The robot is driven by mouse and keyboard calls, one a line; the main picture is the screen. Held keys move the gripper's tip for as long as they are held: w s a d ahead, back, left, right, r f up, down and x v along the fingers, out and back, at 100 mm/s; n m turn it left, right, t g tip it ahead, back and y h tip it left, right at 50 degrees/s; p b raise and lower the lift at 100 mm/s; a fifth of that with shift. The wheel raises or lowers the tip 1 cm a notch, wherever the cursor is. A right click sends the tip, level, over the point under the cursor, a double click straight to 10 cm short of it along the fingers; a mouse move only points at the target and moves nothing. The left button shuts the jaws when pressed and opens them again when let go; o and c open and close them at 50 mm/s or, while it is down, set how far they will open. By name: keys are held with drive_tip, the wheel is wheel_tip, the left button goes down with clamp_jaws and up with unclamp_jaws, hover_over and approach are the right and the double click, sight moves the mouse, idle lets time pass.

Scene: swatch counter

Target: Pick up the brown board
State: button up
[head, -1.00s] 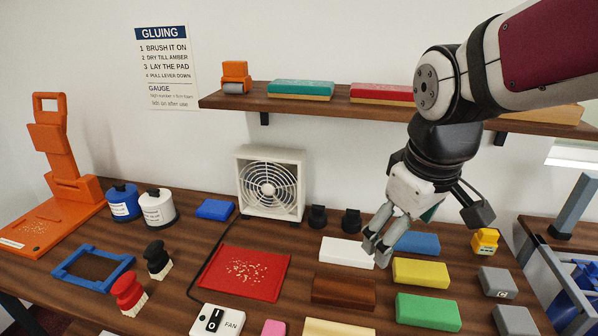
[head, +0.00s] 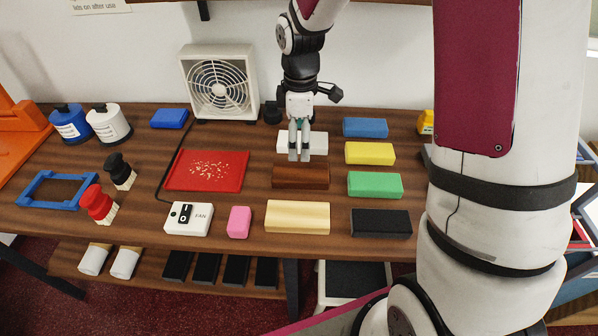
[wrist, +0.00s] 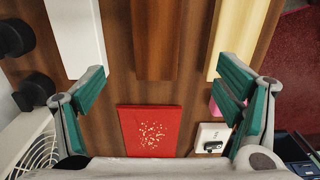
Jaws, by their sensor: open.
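The brown board (head: 300,177) lies flat on the wooden counter in the head view, between a white block (head: 316,143) behind it and a cream block (head: 297,217) in front. My gripper (head: 299,156) points down just behind the brown board and covers part of the white block. In the wrist view the brown board (wrist: 154,40) shows at top middle, lined up with the gap between the spread teal-padded fingers (wrist: 163,88). My gripper is open and empty, apart from the board.
Blue (head: 365,127), yellow (head: 369,153), green (head: 375,185) and black (head: 380,222) blocks lie to the right. A red tray with crumbs (head: 206,170), a fan switch (head: 188,218) and a pink block (head: 239,222) lie left. A white fan (head: 219,84) stands behind.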

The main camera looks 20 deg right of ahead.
hover_over(300, 172)
drive_tip(key=f, duration=0.6)
drive_tip(key=shift+s+a+f, duration=0.1)
drive_tip(key=shift+s+f, duration=0.1)
drive_tip(key=shift+s, duration=0.1)
drive_tip(key=shift+w+f, duration=0.15)
drive_tip(key=shift+f, duration=1.2)
drive_tip(key=shift+w+f, duration=0.15)
drive_tip(key=shift+f, duration=1.2)
drive_tip(key=c, duration=1.4)
drive_tip(key=shift+o, duration=0.2)
drive_tip(key=shift+r, duration=0.1)
drive_tip(key=shift+r, duration=0.35)
drive_tip(key=r, duration=0.3)
drive_tip(key=shift+s, duration=0.35)
drive_tip(key=s+a, duration=0.1)
drive_tip(key=s, duration=0.4)
drive_tip(key=s+a, duration=0.1)
drive_tip(key=s, duration=0.4)
drive_tip(key=s+a+r, duration=0.1)
drive_tip(key=s, duration=0.4)
drive_tip(key=shift+r, duration=0.1)
